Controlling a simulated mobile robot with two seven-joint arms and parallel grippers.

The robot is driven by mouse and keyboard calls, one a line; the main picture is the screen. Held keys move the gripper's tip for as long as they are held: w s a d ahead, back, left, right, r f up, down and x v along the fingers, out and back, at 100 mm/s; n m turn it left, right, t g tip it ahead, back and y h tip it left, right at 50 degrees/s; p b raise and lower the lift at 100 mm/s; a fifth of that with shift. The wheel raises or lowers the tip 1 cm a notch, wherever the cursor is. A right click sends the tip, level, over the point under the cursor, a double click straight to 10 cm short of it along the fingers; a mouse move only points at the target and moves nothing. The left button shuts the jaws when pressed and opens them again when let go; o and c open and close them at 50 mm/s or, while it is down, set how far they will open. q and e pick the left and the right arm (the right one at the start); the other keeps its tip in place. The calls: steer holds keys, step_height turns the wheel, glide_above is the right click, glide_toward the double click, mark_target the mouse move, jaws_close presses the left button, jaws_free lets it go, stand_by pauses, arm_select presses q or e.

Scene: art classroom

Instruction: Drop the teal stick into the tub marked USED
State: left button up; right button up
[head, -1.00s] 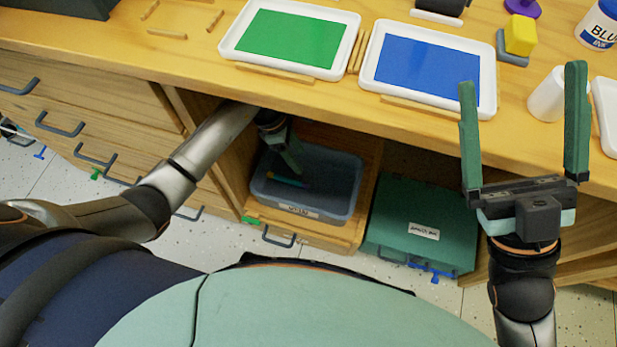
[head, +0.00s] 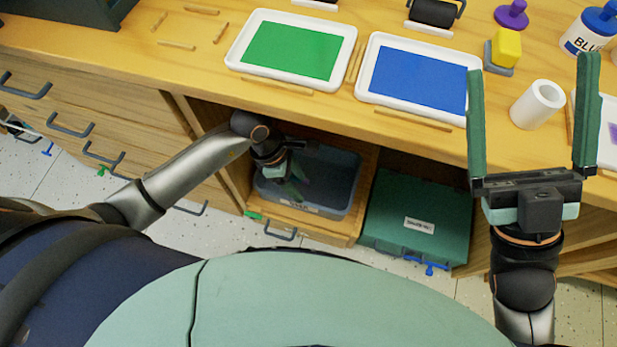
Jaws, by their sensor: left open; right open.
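The grey-blue tub (head: 346,190) sits on a pulled-out wooden shelf under the counter. A small pale label (head: 290,207) is on its front rim, too small to read. My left gripper (head: 296,192) reaches into the cabinet opening, with its green fingers low over the left part of the tub. It is open, and its wrist and fingers cover much of the tub's inside. I cannot make out the teal stick now. My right gripper (head: 530,120) is open and empty, fingers up, in front of the counter's right part.
A green closed case (head: 418,215) with a label stands right of the tub. On the counter are a green ink tray (head: 290,47), a blue ink tray (head: 420,75), a white cylinder (head: 537,104), a yellow block (head: 506,47) and several short wooden sticks.

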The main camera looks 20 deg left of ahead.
steer(key=shift+r, duration=0.2)
steer(key=shift+r+p, duration=0.3)
steer(key=shift+p, duration=0.1)
steer(key=shift+r+p, duration=0.65)
steer(key=shift+a+r, duration=0.1)
steer(key=shift+r, duration=0.05)
steer(key=shift+w+r+p, duration=0.2)
steer(key=shift+r+p, duration=0.35)
steer(key=shift+p, duration=0.25)
